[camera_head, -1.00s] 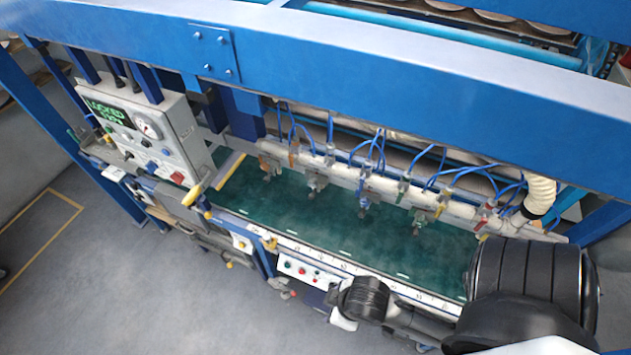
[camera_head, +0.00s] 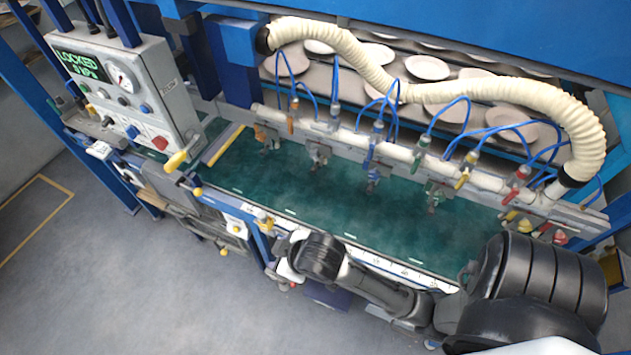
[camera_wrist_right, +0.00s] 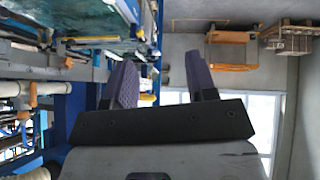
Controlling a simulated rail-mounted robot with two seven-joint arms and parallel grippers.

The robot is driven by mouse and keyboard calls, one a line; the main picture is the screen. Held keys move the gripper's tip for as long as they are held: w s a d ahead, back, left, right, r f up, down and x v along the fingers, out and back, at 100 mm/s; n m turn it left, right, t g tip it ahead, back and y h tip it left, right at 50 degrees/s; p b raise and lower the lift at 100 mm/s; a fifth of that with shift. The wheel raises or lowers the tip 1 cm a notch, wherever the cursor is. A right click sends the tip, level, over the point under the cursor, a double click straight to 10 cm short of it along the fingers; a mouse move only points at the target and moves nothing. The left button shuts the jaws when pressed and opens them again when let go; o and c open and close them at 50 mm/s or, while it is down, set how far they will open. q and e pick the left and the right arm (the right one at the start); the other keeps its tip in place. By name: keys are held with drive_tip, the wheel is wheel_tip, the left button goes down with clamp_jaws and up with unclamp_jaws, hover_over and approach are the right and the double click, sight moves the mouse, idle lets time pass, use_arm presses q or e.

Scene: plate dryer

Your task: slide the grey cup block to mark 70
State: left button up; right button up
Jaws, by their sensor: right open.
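The grey cup block (camera_head: 319,153) hangs from the pale crossbar (camera_head: 400,150) over the green belt, between the orange cup block (camera_head: 266,136) and the blue cup block (camera_head: 371,172). A white scale strip (camera_head: 385,264) runs along the belt's front edge; its numbers are too small to read, so I cannot pick out mark 70. My right arm lies along this front edge, with its wrist left of the middle, well in front of the grey block. In the right wrist view my right gripper (camera_wrist_right: 161,82) is open, with nothing between its fingers. My left gripper is out of view.
A control box (camera_head: 130,90) with a lit "LOCKED" display stands at the left. A yellow-tipped lever (camera_head: 177,160) juts out below it. Blue air hoses loop above the crossbar, and a thick cream hose (camera_head: 450,92) arches behind. Plates lie on racks at the back.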

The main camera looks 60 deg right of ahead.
drive_tip(key=w+d+f+h+b, duration=0.2)
drive_tip(key=w+d+f+b, duration=0.1)
drive_tip(key=w+f+b, duration=0.3)
drive_tip(key=m+g+h+b, duration=0.5)
drive_tip(key=m+g+h, duration=0.1)
drive_tip(key=m+h, duration=1.15)
approach(312, 172)
drive_tip(key=shift+m+y, duration=0.75)
drive_tip(key=shift+y, duration=0.2)
drive_tip(key=d, duration=0.3)
drive_tip(key=d+r+p, duration=0.1)
drive_tip(key=d, duration=0.3)
drive_tip(key=w+d, duration=0.1)
drive_tip(key=d, duration=0.3)
drive_tip(key=shift+d+r, duration=0.2)
drive_tip(key=shift+r, duration=0.1)
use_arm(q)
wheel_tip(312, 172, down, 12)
use_arm(e)
drive_tip(key=shift+d, duration=0.6)
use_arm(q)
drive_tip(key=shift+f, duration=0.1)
